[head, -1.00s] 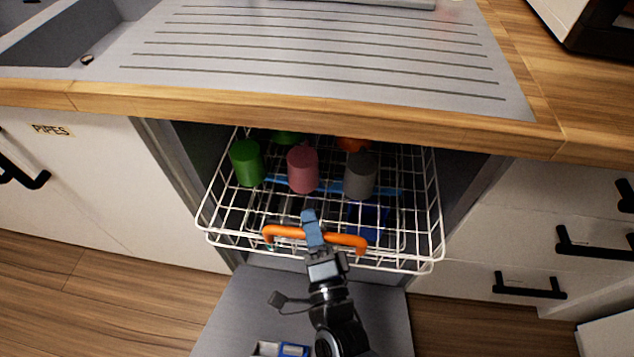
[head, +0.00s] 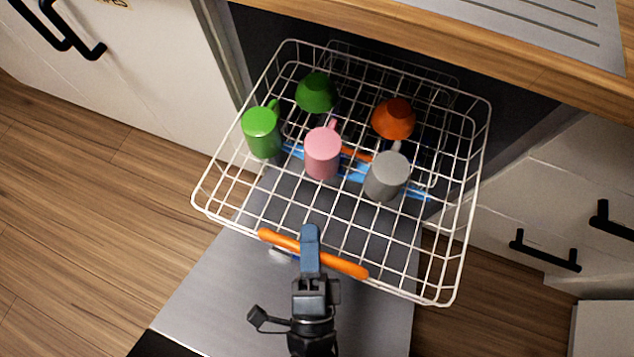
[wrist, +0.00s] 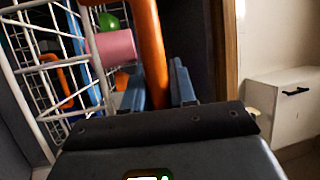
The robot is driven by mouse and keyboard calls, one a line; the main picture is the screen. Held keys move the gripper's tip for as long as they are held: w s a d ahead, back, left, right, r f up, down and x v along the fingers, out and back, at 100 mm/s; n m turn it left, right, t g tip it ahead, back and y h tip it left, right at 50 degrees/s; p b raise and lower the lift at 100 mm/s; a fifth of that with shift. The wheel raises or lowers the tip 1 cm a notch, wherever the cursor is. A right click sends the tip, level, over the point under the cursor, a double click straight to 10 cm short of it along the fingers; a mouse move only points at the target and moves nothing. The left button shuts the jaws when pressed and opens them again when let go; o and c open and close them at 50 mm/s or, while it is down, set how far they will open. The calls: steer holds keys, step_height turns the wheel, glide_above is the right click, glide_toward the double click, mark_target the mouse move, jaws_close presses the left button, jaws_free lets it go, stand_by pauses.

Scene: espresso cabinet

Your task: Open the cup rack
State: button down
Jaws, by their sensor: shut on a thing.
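The white wire cup rack (head: 222,214) extends well out of the cabinet, over the lowered grey door. An orange handle bar (head: 345,265) runs along its front edge. My gripper (head: 310,240) is shut on the orange handle near its middle. In the wrist view the blue fingers (wrist: 157,85) are on either side of the orange handle (wrist: 149,50). In the rack are a green mug (head: 262,132), a pink mug (head: 322,153), a grey mug (head: 386,178), a green bowl-like cup (head: 316,93) and an orange one (head: 395,119).
The lowered door (head: 215,290) lies flat below the rack. The wooden counter (head: 450,45) overhangs the cabinet opening. Drawers with black handles (head: 545,252) are at the right, and a white cabinet (head: 130,80) is at the left. Open wooden floor (head: 90,200) lies at left.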

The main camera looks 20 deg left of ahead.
steer(key=shift+s, duration=0.15)
steer(key=c, duration=1)
jaws_free()
steer(key=v, duration=0.8)
steer(key=shift+b, duration=0.35)
